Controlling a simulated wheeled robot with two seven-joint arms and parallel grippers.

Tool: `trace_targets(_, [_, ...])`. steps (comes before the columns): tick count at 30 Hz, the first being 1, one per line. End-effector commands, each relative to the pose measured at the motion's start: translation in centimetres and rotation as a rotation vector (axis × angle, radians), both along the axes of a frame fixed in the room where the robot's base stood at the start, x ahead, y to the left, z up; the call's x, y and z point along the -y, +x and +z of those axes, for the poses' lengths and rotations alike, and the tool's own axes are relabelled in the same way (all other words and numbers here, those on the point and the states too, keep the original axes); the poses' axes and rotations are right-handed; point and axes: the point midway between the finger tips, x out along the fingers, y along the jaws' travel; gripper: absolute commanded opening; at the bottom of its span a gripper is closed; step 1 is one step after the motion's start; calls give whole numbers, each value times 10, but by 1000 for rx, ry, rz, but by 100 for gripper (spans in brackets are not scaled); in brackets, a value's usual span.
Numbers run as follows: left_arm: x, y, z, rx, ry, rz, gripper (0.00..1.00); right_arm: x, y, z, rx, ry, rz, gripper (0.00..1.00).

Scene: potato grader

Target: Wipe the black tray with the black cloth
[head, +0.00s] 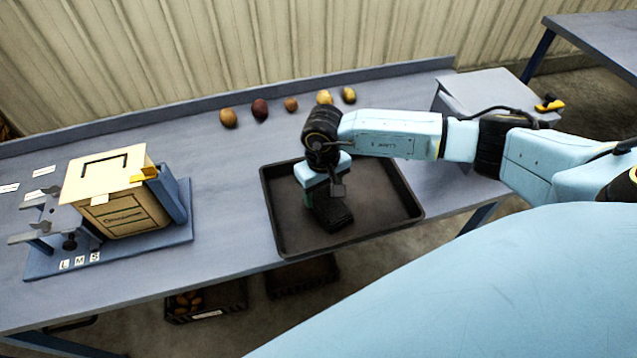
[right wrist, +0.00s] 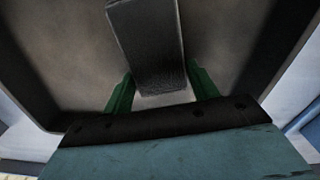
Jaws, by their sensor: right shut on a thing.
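The black tray (head: 388,212) lies on the grey-blue bench near its front edge, in the middle of the head view. My right gripper (head: 325,198) reaches down into it and is shut on the black cloth (head: 333,214), a dark block-like pad. In the right wrist view the cloth (right wrist: 148,45) sits between the green fingers of my right gripper (right wrist: 160,88), over the tray floor (right wrist: 235,40). I cannot tell for sure whether the cloth touches the floor. My left gripper is not in view.
Several potatoes (head: 260,109) lie in a row behind the tray. A wooden box device (head: 120,195) on a blue base stands at the left. A grey box (head: 485,90) stands at the back right. Crates (head: 208,300) sit below the bench. Bench between device and tray is clear.

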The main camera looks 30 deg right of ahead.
Motion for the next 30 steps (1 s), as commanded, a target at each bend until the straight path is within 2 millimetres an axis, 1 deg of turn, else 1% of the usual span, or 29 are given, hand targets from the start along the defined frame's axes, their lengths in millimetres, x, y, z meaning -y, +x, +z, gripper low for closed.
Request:
trace_targets(1, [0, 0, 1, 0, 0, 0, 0, -1, -7, -4, -16, -2, 2, 40])
trace_targets(2, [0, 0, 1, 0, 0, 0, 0, -1, -8, -5, -16, -2, 2, 40])
trace_targets(5, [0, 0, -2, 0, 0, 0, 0, -5, -7, -6, -16, 0, 3, 40])
trace_targets(15, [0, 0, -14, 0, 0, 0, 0, -35, 1, -4, -11, 6, 7, 40])
trace_targets(18, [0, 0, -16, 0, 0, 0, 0, -39, 2, -3, -10, 5, 6, 40])
trace_targets(24, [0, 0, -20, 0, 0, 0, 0, -37, 3, 0, -9, 5, 4, 40])
trace_targets(30, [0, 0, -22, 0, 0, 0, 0, -19, 0, 2, -6, 2, 1, 40])
